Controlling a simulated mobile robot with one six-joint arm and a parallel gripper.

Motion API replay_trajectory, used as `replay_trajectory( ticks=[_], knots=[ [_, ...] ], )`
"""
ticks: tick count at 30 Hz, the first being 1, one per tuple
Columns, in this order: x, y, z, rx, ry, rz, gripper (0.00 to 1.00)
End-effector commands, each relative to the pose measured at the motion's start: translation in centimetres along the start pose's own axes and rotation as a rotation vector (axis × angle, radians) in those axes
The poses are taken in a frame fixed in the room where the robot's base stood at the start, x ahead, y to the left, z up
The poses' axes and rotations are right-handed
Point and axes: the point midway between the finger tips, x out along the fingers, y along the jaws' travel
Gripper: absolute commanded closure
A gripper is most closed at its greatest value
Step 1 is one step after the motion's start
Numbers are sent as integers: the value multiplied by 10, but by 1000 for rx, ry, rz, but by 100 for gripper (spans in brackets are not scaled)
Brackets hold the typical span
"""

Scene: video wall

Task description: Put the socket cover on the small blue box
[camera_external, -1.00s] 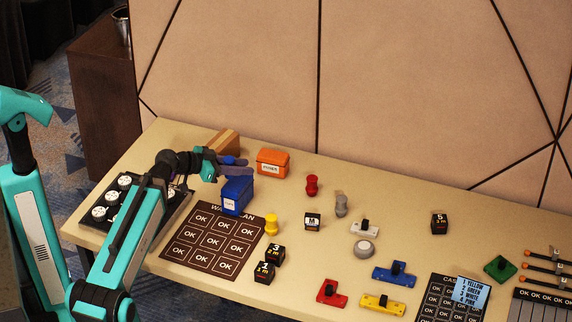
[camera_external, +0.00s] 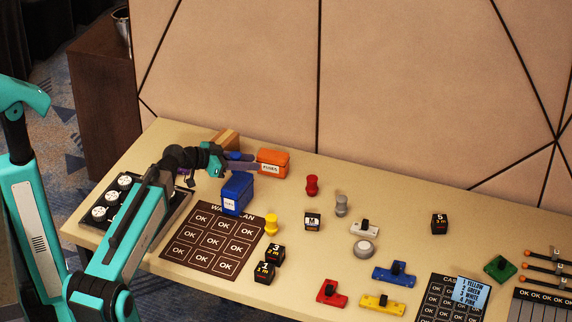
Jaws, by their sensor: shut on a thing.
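The small blue box (camera_external: 237,193) stands on the table at the back edge of a dark mat marked with OK squares. My gripper (camera_external: 246,163) is above and just behind the box in the picture, its fingers pointing right toward an orange box. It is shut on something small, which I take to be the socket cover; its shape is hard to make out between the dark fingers. I cannot tell how high the gripper is above the box. A black socket board (camera_external: 150,213) with several white round sockets lies at the left, partly hidden by my arm.
The orange box (camera_external: 273,162) is close to the fingertips. A brown box (camera_external: 225,140) stands behind the gripper. A yellow peg (camera_external: 271,224) and black numbered cubes (camera_external: 264,273) are near the mat.

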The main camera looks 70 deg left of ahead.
Motion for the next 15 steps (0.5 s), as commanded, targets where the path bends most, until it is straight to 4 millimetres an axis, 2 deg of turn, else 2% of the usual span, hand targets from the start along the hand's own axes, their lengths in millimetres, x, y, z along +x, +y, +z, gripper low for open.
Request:
replay_trajectory(
  ticks=[15],
  knots=[
    [12,0,31,-1,-1,0,94]
  ],
)
